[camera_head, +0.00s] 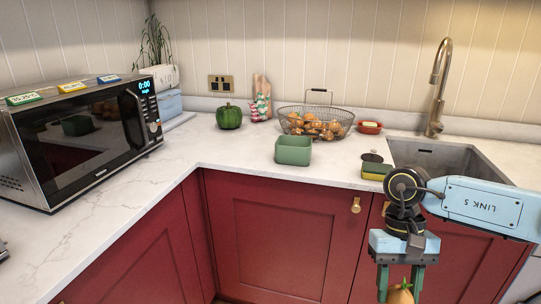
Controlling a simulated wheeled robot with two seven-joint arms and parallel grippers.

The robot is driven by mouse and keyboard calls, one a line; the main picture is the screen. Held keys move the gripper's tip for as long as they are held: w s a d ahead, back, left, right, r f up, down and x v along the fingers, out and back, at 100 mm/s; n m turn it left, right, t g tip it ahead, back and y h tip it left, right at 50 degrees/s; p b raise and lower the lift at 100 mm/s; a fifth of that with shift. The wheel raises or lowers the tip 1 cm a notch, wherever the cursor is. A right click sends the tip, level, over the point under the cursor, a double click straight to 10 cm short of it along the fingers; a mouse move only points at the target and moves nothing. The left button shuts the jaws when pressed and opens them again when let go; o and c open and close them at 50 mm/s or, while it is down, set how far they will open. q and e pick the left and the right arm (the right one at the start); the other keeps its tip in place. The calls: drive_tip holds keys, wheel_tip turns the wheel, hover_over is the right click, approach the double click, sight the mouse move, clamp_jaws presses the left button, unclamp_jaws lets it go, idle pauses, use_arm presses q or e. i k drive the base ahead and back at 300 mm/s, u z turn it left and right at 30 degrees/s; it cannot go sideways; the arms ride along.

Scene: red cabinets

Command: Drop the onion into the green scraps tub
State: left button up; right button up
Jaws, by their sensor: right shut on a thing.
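The green scraps tub (293,150) stands upright on the white counter near its front edge, and its inside is mostly hidden. My right gripper (400,281) points down at the lower right, in front of the red cabinet doors and below counter height in the picture. It is shut on the onion (400,293), a golden-brown bulb whose lower part is cut off by the picture's bottom edge. The onion is to the right of the tub and apart from it. My left gripper is not in view.
A wire basket (343,113) of several onions stands behind the tub. A sponge (376,171), a sink (450,160) and a tap (438,90) are at right. A microwave (85,135) fills the left. Counter left of the tub is clear.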

sight(293, 159)
drive_tip(key=u, duration=0.65)
drive_tip(key=i, duration=0.4)
